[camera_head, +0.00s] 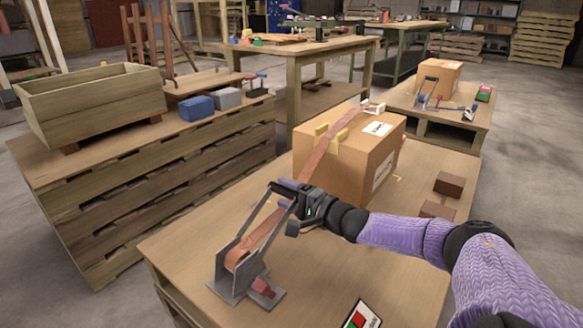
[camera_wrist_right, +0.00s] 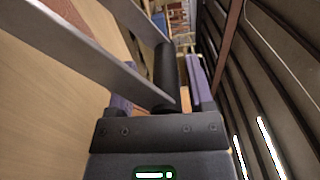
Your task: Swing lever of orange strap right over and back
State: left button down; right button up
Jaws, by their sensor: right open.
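The orange strap (camera_head: 327,150) runs over the cardboard box (camera_head: 345,172) and down to a grey metal ratchet base (camera_head: 232,283) on the table's near side. The lever (camera_head: 258,217) stands raised from this base, tilted toward the box, with a black handle bar at its top. My right gripper (camera_head: 284,199) is at the handle. In the right wrist view the black handle (camera_wrist_right: 164,72) lies between the two purple fingers (camera_wrist_right: 161,92) of the open gripper, with the lever's grey side arms on the left. Contact cannot be told. My left gripper is out of view.
Two brown blocks (camera_head: 449,184) lie right of the box. A red, green and white card (camera_head: 362,315) is at the near edge. A pallet stack with a wooden planter (camera_head: 95,107) stands left. Another table with a smaller box (camera_head: 437,78) is behind.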

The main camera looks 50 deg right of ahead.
pick_arm(q)
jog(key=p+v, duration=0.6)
jog(key=p, duration=0.1)
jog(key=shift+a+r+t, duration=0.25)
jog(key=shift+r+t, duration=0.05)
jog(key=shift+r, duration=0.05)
pick_arm(e)
jog(key=s, duration=0.9)
jog(key=shift+s+d, duration=0.2)
jog(key=shift+s, duration=0.2)
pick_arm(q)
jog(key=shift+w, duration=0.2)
pick_arm(e)
jog(key=shift+s, duration=0.1)
